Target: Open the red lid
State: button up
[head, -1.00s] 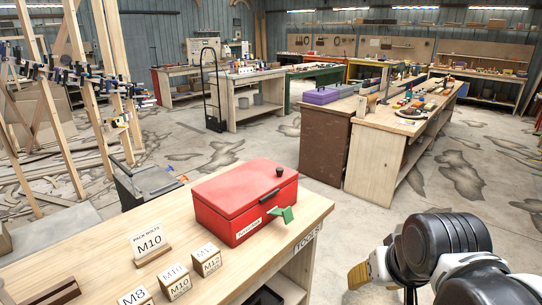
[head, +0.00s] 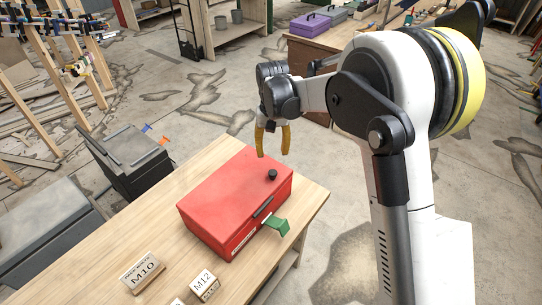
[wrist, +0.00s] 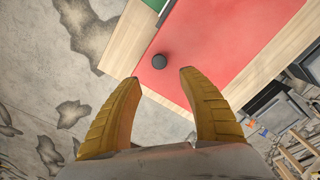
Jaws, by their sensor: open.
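A red box with a flat red lid (head: 229,192) sits on the wooden workbench, and its lid lies shut. A black knob (head: 272,174) stands on the lid near its right corner; it also shows in the wrist view (wrist: 159,61). A green piece (head: 277,226) sticks out at the box's front, beside a dark handle (head: 263,207). My gripper (head: 272,154) is open and empty, with yellow fingers pointing down above the lid's back edge, behind the knob. In the wrist view the knob lies ahead of the open fingertips (wrist: 160,75), between them and apart from them.
The wooden workbench (head: 110,242) carries small labelled blocks, including an M10 block (head: 142,272) and an M12 block (head: 205,285), left of the box. A dark grey bin (head: 130,160) stands behind the bench. Floor is open to the right.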

aim_at(273, 172)
notch_tip(273, 172, down, 10)
jog(key=shift+s+f+b, duration=0.15)
jog(key=shift+b, duration=0.35)
jog(key=shift+d, duration=0.1)
grip_shut()
